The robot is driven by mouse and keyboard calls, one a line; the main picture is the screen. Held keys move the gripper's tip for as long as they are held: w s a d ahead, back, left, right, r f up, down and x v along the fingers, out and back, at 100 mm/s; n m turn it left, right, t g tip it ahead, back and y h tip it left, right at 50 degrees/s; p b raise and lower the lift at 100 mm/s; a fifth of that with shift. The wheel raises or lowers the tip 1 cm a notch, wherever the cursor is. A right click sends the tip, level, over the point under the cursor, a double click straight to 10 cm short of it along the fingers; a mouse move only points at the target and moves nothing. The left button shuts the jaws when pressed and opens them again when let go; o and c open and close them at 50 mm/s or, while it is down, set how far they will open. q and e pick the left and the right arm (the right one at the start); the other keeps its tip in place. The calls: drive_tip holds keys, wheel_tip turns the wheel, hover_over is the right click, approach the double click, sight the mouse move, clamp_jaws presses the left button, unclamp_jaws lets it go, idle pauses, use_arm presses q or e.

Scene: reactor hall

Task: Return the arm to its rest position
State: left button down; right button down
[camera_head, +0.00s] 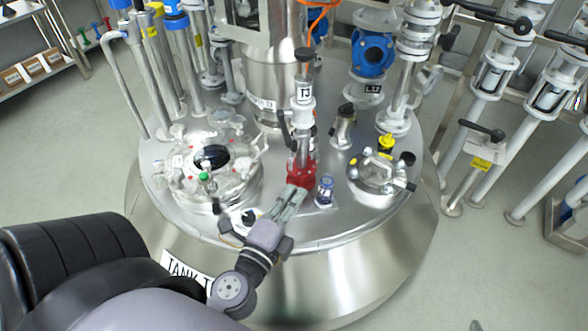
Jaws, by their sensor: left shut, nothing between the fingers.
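My left gripper (289,203) is shut and empty. It comes in from the lower left on a grey arm with a black sleeve and reaches over the front of the steel tank top (325,228). Its fingertips are close to the red fitting (301,168) below the T3 valve; I cannot tell whether they touch it. A small blue-capped fitting (325,190) stands just right of the fingers. My right gripper is not in view.
A clamped glass manway (215,165) is left of the gripper; a smaller lidded port (380,172) is on the right. Upright pipes and valves crowd the back and right. A shelf with boxes (30,65) stands far left. Floor on the left is clear.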

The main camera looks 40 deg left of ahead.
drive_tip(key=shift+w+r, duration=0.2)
